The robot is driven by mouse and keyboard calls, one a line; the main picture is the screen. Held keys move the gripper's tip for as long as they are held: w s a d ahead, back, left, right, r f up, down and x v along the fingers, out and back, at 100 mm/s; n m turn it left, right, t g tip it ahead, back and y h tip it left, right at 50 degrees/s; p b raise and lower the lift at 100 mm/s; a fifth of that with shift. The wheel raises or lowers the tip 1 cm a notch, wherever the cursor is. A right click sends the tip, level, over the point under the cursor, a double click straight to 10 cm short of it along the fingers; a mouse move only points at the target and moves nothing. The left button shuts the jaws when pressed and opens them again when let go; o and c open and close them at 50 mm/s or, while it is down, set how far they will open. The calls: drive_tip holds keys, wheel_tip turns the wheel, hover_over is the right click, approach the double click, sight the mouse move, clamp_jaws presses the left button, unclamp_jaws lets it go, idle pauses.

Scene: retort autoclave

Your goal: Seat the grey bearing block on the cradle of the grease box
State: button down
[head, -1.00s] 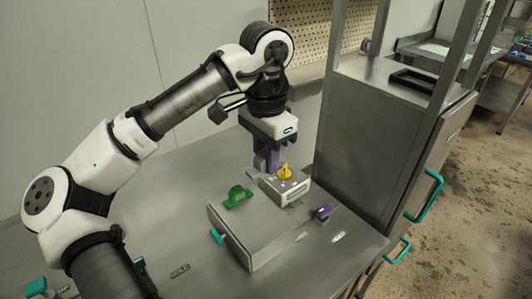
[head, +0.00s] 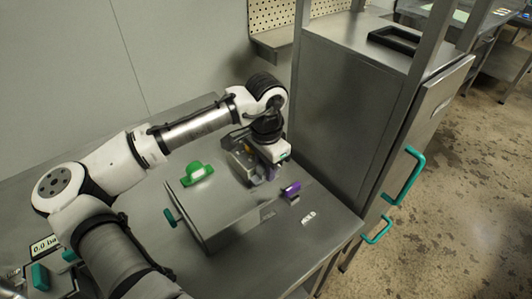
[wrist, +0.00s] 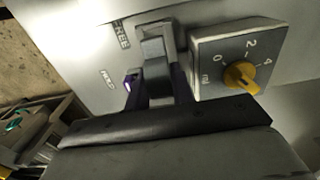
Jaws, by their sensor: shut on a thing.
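In the wrist view my gripper (wrist: 155,90) has its two purple fingers shut on the grey bearing block (wrist: 154,62). A pale grey frame-like part (wrist: 168,28) shows just beyond the block. I cannot tell whether it is the cradle, or whether the block touches it. In the head view my gripper (head: 264,179) points down at the far edge of a steel box (head: 240,228), probably the grease box. The block cannot be made out there.
A dial box (wrist: 215,60) with a yellow knob (wrist: 241,76) stands close beside my gripper. A tall steel cabinet (head: 345,100) with teal handles rises to the right. A teal handle (head: 170,217) sticks out left of the steel box.

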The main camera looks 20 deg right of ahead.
drive_tip(key=shift+w+d+f, duration=0.1)
drive_tip(key=shift+d+f, duration=0.1)
drive_tip(key=shift+f, duration=0.25)
drive_tip(key=shift+d+f, duration=0.2)
drive_tip(key=shift+f, duration=0.25)
drive_tip(key=shift+f+b, duration=0.95)
drive_tip(key=shift+b, duration=0.15)
drive_tip(key=shift+r+p, duration=0.15)
drive_tip(key=shift+p, duration=0.45)
drive_tip(key=shift+f, duration=0.65)
drive_tip(key=shift+f+b, duration=0.25)
drive_tip(key=shift+b, duration=0.05)
drive_tip(key=shift+f, duration=0.2)
drive_tip(key=shift+r+p, duration=0.2)
drive_tip(key=shift+p, duration=0.15)
idle(0.5)
